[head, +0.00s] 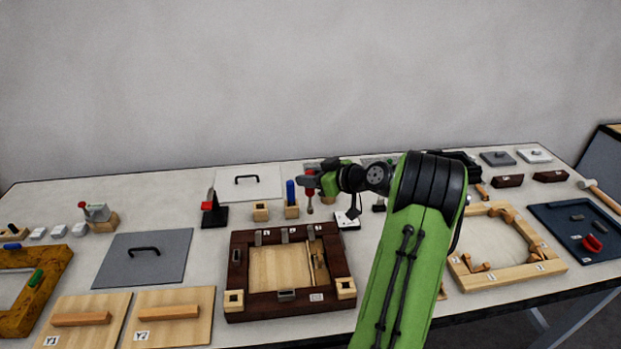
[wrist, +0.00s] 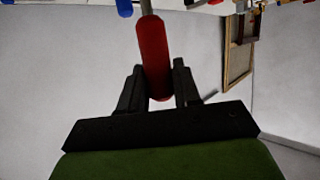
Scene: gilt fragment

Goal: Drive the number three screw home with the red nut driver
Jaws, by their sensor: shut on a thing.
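My gripper (head: 313,181) is shut on the red nut driver (head: 310,180). It holds the driver upright, shaft down, above the table behind the dark brown frame (head: 240,276). In the wrist view the driver's red handle (wrist: 153,55) sits between the two fingers (wrist: 155,88), and its grey shaft runs out at the top edge. The dark frame has metal pieces along its back bar and small labels too small to read. I cannot make out the number three screw.
A blue-handled tool (head: 291,188) stands in a wooden block close left of my gripper, beside another wooden block (head: 260,211). A light wooden frame (head: 465,270) lies to the right. A grey panel (head: 120,270) lies to the left. A white panel (head: 265,187) lies behind.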

